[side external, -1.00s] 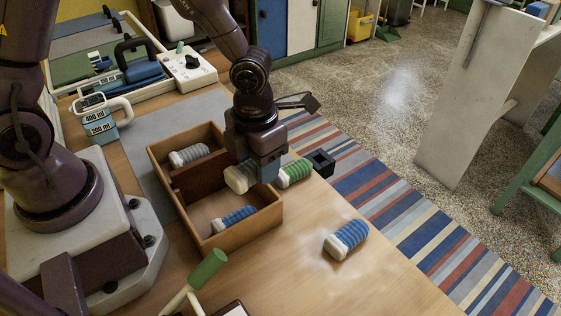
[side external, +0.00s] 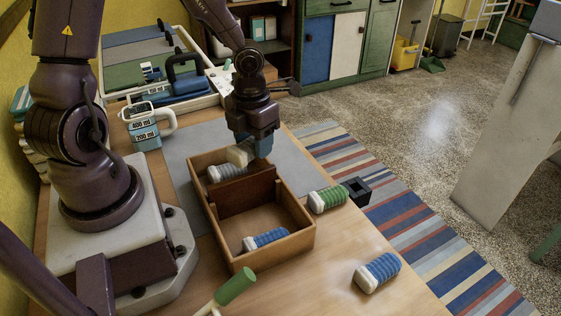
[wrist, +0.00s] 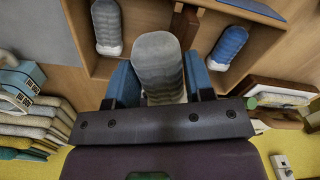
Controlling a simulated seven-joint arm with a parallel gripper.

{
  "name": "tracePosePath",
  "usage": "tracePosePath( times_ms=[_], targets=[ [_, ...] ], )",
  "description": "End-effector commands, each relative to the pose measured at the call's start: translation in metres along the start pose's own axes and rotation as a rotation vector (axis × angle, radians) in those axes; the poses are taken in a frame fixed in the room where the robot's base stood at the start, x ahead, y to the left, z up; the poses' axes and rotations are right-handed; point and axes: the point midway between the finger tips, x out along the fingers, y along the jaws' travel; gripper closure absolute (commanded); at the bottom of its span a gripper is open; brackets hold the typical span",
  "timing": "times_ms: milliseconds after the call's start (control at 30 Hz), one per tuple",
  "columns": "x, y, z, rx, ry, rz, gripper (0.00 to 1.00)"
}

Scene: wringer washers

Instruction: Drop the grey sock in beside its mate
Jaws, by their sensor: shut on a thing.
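My gripper (side external: 250,146) is shut on a rolled grey sock (side external: 238,155) with a pale end, held above the far part of a wooden divided box (side external: 295,240). The held sock (wrist: 158,60) fills the space between my blue fingers in the wrist view. Its mate, another grey sock (side external: 228,173), lies in the box's far compartment, just below and left of the held sock. In the wrist view the mate (wrist: 106,25) lies left of the held sock. A blue sock (side external: 266,239) lies in the near compartment, across the divider (side external: 248,193).
A green sock (side external: 327,200) lies right of the box beside a small black holder (side external: 356,190). Another blue sock (side external: 379,272) lies on the table at front right. A green-handled tool (side external: 235,287) is near the front.

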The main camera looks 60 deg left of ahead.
Motion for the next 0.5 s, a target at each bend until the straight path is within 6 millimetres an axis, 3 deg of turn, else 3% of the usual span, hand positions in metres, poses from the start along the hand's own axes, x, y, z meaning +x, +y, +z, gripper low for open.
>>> tracePosePath(
  times_ms=[100, 200, 300, 500],
  targets=[
    [0.001, 0.031, -0.004, 0.020, 0.000, 0.000, 0.75],
    [0.002, 0.045, -0.011, 0.093, 0.000, 0.001, 0.75],
    [0.003, 0.042, -0.015, 0.217, -0.001, 0.002, 0.75],
    [0.010, 0.041, -0.015, 0.284, -0.003, 0.001, 0.75]
  ],
)
